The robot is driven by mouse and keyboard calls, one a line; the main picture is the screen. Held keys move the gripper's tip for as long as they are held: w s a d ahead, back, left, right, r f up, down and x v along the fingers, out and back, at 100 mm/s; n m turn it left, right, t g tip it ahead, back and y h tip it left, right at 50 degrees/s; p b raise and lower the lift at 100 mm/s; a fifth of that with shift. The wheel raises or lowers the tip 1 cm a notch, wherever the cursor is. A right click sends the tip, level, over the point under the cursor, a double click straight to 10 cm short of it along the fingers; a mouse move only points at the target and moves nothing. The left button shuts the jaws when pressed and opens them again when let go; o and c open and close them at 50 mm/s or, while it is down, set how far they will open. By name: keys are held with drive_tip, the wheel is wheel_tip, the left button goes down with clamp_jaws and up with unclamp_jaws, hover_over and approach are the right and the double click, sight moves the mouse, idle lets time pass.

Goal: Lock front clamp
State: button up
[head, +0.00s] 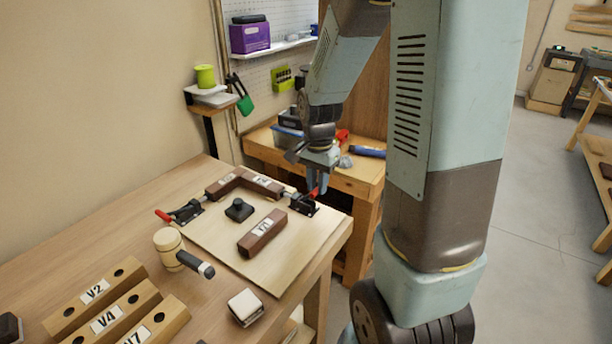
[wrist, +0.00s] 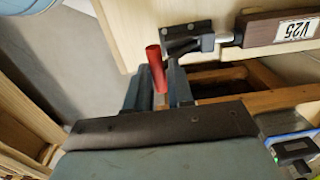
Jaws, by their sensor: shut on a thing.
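The clamp (head: 303,206) at the board's right edge has a dark metal base and a red handle (head: 314,193). In the wrist view its body (wrist: 187,38) is bolted to the board, with its rod reaching toward the brown block labelled V25 (wrist: 262,29). My gripper (head: 318,190) is at this clamp, pointing down. In the wrist view my gripper (wrist: 162,80) has its two fingers on either side of the red handle (wrist: 155,66), shut on it. A second clamp (head: 186,212) with a red handle is at the board's left.
A loose brown block (head: 262,233) and a black knobbed piece (head: 238,210) lie on the pale board (head: 215,237). A mallet (head: 172,247), a white block (head: 245,307) and labelled wooden blocks (head: 95,290) are nearer. A second bench (head: 350,172) stands behind.

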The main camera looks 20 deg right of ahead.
drive_tip(key=shift+s+d+f, duration=0.15)
drive_tip(key=shift+s+f, duration=0.15)
drive_tip(key=shift+f, duration=0.15)
drive_tip(key=shift+o, duration=0.2)
drive_tip(key=shift+s+d+f, duration=0.3)
drive_tip(key=shift+s+f, duration=0.1)
drive_tip(key=shift+f, duration=0.3)
drive_tip(key=shift+s+d+f, duration=0.1)
drive_tip(key=shift+f, duration=0.05)
drive_tip(key=o, duration=0.6)
drive_tip(key=shift+r, duration=3.5)
